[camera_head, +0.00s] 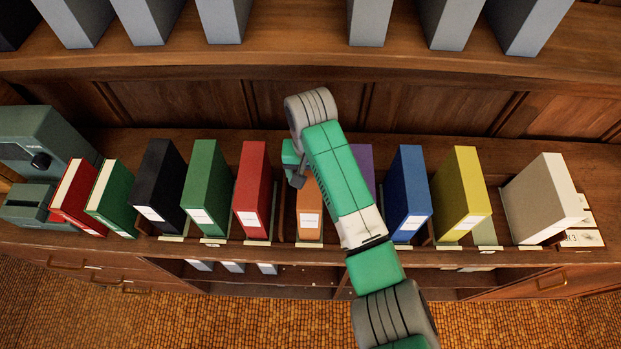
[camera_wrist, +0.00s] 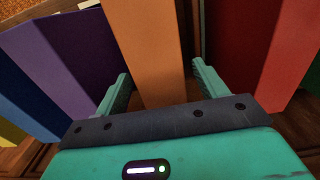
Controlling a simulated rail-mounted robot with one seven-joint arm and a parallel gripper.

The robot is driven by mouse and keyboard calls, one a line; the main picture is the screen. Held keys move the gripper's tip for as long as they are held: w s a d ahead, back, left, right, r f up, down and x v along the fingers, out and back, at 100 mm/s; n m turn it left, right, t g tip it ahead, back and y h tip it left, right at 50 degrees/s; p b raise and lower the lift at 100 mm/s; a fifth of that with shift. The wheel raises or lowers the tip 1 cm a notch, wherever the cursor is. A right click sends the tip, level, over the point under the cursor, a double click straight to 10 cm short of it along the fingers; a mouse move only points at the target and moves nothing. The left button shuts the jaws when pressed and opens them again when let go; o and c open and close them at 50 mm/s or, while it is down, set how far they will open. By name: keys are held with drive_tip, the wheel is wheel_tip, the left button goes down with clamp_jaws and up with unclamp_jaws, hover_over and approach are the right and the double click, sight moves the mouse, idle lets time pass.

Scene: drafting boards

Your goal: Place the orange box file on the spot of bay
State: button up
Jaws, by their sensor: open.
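The orange box file (camera_head: 309,222) stands upright in the shelf row between the red and purple files, partly hidden by my arm in the head view. In the wrist view the orange file (camera_wrist: 145,45) rises between the two teal fingers of my gripper (camera_wrist: 162,82). The gripper is open, one finger on each side of the file; I cannot tell whether either touches it. In the head view my gripper (camera_head: 294,164) is over the back of the orange file, mostly hidden by the wrist.
A red file (camera_head: 251,190) and a purple file (camera_head: 364,163) flank the orange one closely. Blue (camera_head: 408,190), yellow (camera_head: 461,195), green (camera_head: 207,190) and black (camera_head: 160,185) files stand farther out. A white file (camera_head: 543,200) is at right. Grey files line the upper shelf.

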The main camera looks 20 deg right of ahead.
wheel_tip(320, 180, up, 9)
drive_tip(key=shift+p, duration=0.6)
